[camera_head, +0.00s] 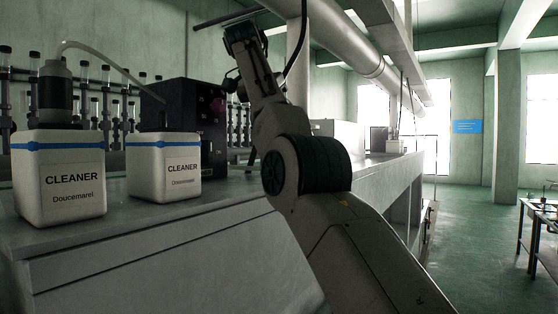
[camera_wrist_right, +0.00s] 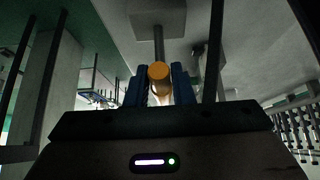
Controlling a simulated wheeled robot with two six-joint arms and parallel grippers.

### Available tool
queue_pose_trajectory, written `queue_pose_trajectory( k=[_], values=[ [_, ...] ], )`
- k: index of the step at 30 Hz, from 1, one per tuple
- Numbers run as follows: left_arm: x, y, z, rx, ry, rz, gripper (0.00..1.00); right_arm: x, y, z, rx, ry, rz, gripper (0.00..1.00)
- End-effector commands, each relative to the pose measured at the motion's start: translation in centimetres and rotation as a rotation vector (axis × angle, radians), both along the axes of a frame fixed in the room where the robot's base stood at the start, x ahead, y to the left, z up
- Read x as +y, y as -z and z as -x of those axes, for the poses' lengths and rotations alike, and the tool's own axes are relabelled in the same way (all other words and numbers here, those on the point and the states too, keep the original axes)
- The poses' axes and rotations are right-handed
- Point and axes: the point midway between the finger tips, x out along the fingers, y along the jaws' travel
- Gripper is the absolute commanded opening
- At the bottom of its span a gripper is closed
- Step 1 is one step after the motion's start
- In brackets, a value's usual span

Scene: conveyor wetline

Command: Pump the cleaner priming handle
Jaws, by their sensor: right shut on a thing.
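My right gripper (camera_wrist_right: 159,88) is shut on an orange round-ended handle (camera_wrist_right: 159,71) between its blue fingers in the right wrist view. A dark rod runs on behind the orange end. In the head view my right arm reaches up from the lower right; the gripper end is at the top, and its fingers and the handle cannot be made out there. Two white cleaner containers with blue bands, a left one (camera_head: 60,179) and a right one (camera_head: 163,168), stand upright on the bench. A pale hose (camera_head: 100,50) runs between their tops. My left gripper is not in view.
A dark box (camera_head: 180,105) stands behind the right container. A rack of bottles (camera_head: 88,95) lines the back. The grey bench (camera_head: 120,226) runs away to the right. Large pipes (camera_head: 345,45) hang overhead. Open floor (camera_head: 465,235) lies to the right.

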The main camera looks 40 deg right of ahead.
Motion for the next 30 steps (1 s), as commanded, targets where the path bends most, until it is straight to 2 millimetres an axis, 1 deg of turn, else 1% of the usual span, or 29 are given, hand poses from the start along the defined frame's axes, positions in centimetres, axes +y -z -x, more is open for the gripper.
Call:
queue_pose_trajectory(
  k=[1, 4, 5, 8, 11, 24, 26, 30],
  values=[
    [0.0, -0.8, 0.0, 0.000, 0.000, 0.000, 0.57, -0.1, -0.8, 0.0, -0.003, 0.000, 0.001, 0.00],
    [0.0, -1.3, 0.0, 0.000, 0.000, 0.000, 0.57, 0.0, -1.4, 0.0, -0.002, 0.000, 0.001, 0.00],
    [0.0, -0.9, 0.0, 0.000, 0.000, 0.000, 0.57, 0.0, -1.0, 0.0, -0.002, 0.000, 0.001, 0.00],
    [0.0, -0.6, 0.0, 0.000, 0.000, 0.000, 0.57, 0.0, -0.7, 0.0, -0.002, 0.000, 0.001, 0.00],
    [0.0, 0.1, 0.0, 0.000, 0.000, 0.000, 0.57, 0.0, 0.1, 0.0, -0.001, 0.001, 0.002, 0.00],
    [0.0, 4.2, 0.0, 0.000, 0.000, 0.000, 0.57, 0.0, 4.2, 0.0, 0.001, 0.001, 0.000, 0.00],
    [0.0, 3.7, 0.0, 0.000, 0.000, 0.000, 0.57, 0.0, 3.7, 0.0, -0.001, 0.001, 0.000, 0.00],
    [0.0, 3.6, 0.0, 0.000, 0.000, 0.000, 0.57, 0.0, 3.7, 0.0, 0.000, 0.000, 0.000, 0.00]
  ],
)
